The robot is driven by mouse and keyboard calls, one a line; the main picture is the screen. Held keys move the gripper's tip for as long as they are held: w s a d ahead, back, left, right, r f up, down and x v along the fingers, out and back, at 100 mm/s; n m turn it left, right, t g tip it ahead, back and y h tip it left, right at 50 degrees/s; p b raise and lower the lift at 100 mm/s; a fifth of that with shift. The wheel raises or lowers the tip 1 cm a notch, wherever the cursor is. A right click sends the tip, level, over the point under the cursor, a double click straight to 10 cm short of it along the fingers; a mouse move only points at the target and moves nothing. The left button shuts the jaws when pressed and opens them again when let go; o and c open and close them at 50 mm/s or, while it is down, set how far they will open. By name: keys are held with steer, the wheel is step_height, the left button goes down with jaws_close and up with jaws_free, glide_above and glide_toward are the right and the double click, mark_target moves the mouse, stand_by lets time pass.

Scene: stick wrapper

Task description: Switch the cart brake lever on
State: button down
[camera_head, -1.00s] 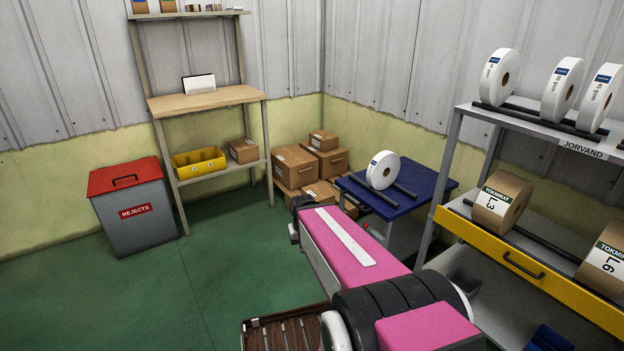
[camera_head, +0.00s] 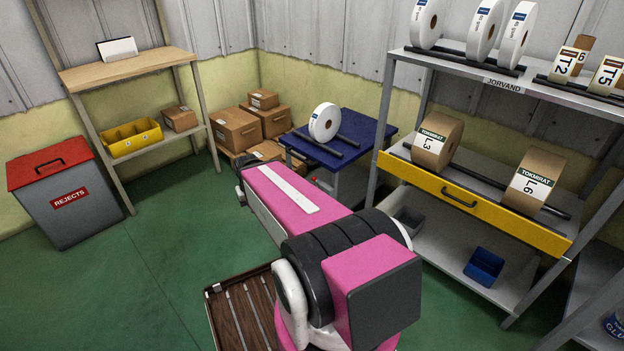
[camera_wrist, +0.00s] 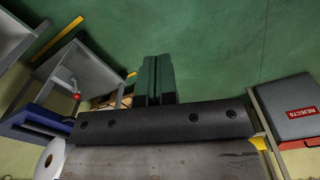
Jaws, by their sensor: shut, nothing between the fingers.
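The cart (camera_head: 372,131) has a blue top and stands beyond my arm in the head view. In the wrist view its blue top (camera_wrist: 28,121) and grey frame are at the left. The brake lever (camera_wrist: 76,95) shows there as a small red knob on a short light stem at the cart's frame. I cannot tell its setting. My gripper (camera_wrist: 156,58) shows in the wrist view as two dark fingers, shut together and empty. It is to the right of the lever in that picture and apart from it. In the head view my arm hides it.
A grey rack (camera_head: 405,68) with a yellow drawer stands right of the cart. The rejects bin (camera_head: 75,215) stands at the left.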

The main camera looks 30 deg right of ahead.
steer(key=w+d+f+n+h, duration=0.4)
steer(key=w+d+f+h, duration=0.6)
steer(key=w+f, duration=0.2)
steer(key=w+d+f+n+t+h, duration=0.1)
steer(key=w+d+f+n+h, duration=0.3)
steer(key=w+d+f+h, duration=0.6)
steer(key=w+f, duration=0.2)
steer(key=w, duration=0.3)
steer(key=shift+d, duration=0.2)
steer(key=shift+s, duration=0.1)
glide_toward(316, 184)
steer(key=w+d, duration=0.3)
steer(key=w, duration=0.2)
steer(key=shift+s+d+r, duration=0.45)
steer(key=shift+d+r, duration=0.15)
steer(key=shift+d, duration=0.15)
steer(key=shift+s+d+r, duration=0.45)
steer(key=shift+d+r, duration=0.15)
steer(key=shift+d, duration=0.15)
